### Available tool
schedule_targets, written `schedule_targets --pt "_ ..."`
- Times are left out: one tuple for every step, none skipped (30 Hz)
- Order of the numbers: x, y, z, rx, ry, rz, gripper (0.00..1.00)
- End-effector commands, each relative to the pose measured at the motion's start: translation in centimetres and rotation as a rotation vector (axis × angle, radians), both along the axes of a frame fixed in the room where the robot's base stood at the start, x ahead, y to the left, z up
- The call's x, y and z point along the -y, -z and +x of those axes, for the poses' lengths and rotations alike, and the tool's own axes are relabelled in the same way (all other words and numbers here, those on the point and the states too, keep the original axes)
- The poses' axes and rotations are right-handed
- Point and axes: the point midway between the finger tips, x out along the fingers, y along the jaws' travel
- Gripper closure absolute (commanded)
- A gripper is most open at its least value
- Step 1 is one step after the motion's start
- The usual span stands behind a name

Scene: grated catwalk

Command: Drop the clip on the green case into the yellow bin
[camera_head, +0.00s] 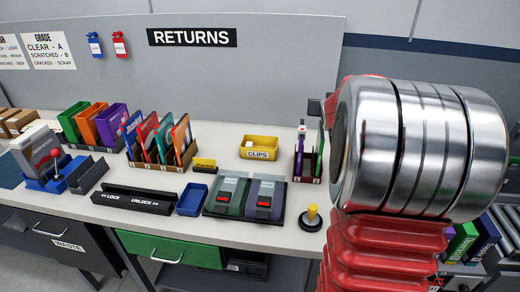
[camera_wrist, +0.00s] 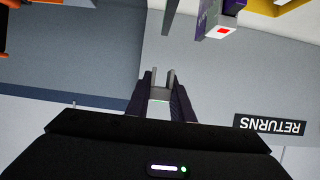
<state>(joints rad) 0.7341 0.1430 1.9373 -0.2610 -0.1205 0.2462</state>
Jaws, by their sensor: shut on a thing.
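The green case (camera_head: 231,184) lies on the bench left of a purple case (camera_head: 276,185). A black clip with a red patch (camera_head: 223,197) sits on the green case, and a similar one (camera_head: 264,201) sits on the purple case. The yellow bin (camera_head: 259,142), labelled CLIPS, stands on the bench behind the cases. My gripper (camera_wrist: 162,88) shows in the wrist view, high before the wall, shut on a small grey piece (camera_wrist: 160,94) that I cannot identify. My gripper is hidden in the head view.
My arm fills the right of the head view. A yellow knob (camera_head: 312,213) stands right of the cases. A blue tray (camera_head: 192,198) and a black LOCK/UNLOCK bar (camera_head: 138,199) lie to the left.

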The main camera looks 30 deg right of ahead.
Motion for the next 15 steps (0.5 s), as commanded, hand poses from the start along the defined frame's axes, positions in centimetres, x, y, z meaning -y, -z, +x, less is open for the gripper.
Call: schedule_targets --pt "0.0 -0.01 0.0 0.0 0.0 0.0 1.0" --pt "0.0 -0.01 0.0 0.0 0.0 0.0 1.0" --pt "0.0 -0.01 0.0 0.0 0.0 0.0 1.0" --pt "0.0 -0.01 0.0 0.0 0.0 0.0 1.0" --pt "0.0 -0.01 0.0 0.0 0.0 0.0 1.0" --pt "0.0 -0.01 0.0 0.0 0.0 0.0 1.0" --pt "0.0 -0.01 0.0 0.0 0.0 0.0 1.0" --pt "0.0 -0.01 0.0 0.0 0.0 0.0 1.0" --pt "0.0 -0.01 0.0 0.0 0.0 0.0 1.0" --pt "-0.01 -0.01 0.01 0.0 0.0 0.0 1.0" --pt "-0.05 0.01 0.04 0.0 -0.001 0.0 1.0" --pt "-0.16 0.07 0.12 0.0 -0.003 0.0 1.0" --pt "-0.31 0.14 0.22 0.0 -0.006 0.0 1.0" --pt "-0.53 0.24 0.38 0.0 -0.009 0.001 1.0" --pt "-0.95 0.42 0.67 0.001 -0.018 0.001 1.0"
